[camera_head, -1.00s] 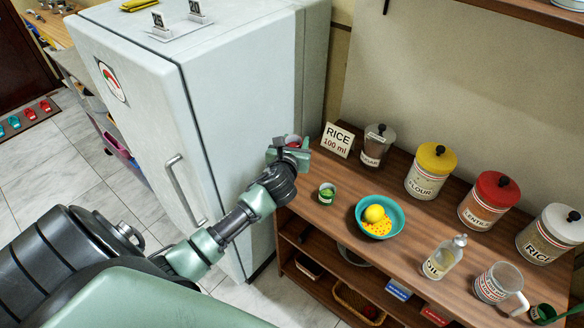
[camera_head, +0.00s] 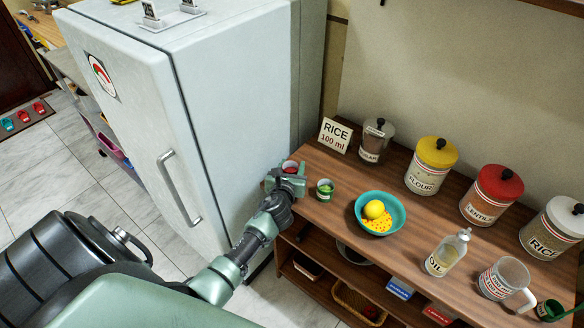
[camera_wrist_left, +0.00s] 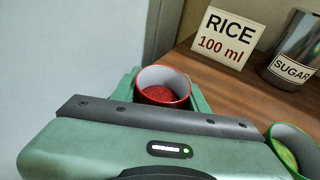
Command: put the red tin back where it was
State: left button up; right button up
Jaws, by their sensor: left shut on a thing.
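The red tin (camera_head: 290,167) is a small open cup with a red rim and red contents. It also shows in the left wrist view (camera_wrist_left: 163,88), between the green fingers. My left gripper (camera_head: 287,180) is shut on it at the left end of the wooden shelf top (camera_head: 330,223), beside the fridge. The gripper body hides the tin's lower part, so I cannot tell whether it touches the wood. A similar green tin (camera_head: 325,190) stands just right of the gripper; it is partly in the left wrist view (camera_wrist_left: 291,150). My right gripper is not in view.
A "RICE 100 ml" card (camera_head: 335,135) and a sugar canister (camera_head: 376,140) stand behind. A teal bowl (camera_head: 380,213) with a lemon is to the right. The fridge (camera_head: 235,100) stands close on the left. Bare wood lies between card and green tin.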

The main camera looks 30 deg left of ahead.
pick_arm(q)
jog(key=shift+f, duration=0.2)
jog(key=o, duration=1.3)
jog(key=shift+o, duration=0.2)
jog(key=shift+r, duration=0.3)
jog(key=v, duration=1.2)
